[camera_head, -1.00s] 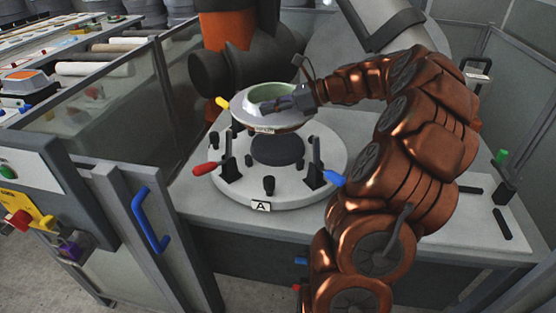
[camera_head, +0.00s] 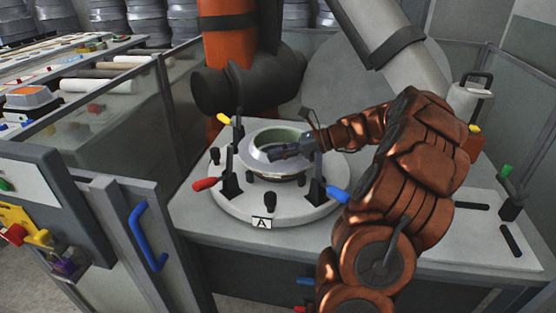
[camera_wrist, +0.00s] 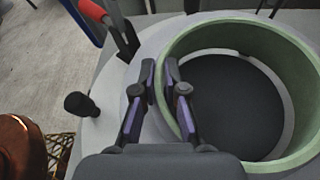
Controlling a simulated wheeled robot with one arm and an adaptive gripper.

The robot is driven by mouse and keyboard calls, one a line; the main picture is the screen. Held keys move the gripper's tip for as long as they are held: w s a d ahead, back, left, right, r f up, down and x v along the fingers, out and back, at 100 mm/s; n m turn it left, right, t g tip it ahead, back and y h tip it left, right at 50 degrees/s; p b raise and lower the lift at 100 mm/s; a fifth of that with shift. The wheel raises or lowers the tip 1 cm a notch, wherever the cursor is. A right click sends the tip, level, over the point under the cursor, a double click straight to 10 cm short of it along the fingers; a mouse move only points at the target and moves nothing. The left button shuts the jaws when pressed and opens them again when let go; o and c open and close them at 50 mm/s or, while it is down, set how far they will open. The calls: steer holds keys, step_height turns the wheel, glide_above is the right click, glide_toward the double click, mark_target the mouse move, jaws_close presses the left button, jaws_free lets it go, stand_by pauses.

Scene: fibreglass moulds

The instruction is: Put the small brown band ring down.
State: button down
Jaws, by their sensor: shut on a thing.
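The ring (camera_head: 258,160) is a pale grey ring with a green inner wall and a thin brown band low on its outside. It sits level over the middle of the round grey fixture (camera_head: 230,205) labelled A, between its clamps. I cannot tell whether it touches the fixture. In the wrist view, my gripper (camera_wrist: 162,72) has both fingers close together at the ring's edge, and the green wall (camera_wrist: 290,75) curves away to the right. A dark disc (camera_wrist: 225,105) shows through the opening.
Clamps with red (camera_head: 205,184), yellow (camera_head: 224,119) and blue (camera_head: 337,195) handles stand around the ring. Short black pegs (camera_head: 270,201) stand on the fixture. An orange robot arm (camera_head: 229,50) rises behind. A glass-panelled fence (camera_head: 110,130) bounds the left.

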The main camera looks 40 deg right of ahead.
steer(key=shift+f, duration=0.95)
steer(key=shift+f, duration=0.1)
steer(key=c, duration=1.2)
jaws_free()
steer(key=v, duration=1.2)
steer(key=shift+d+b, duration=0.1)
steer(key=shift+b, duration=0.3)
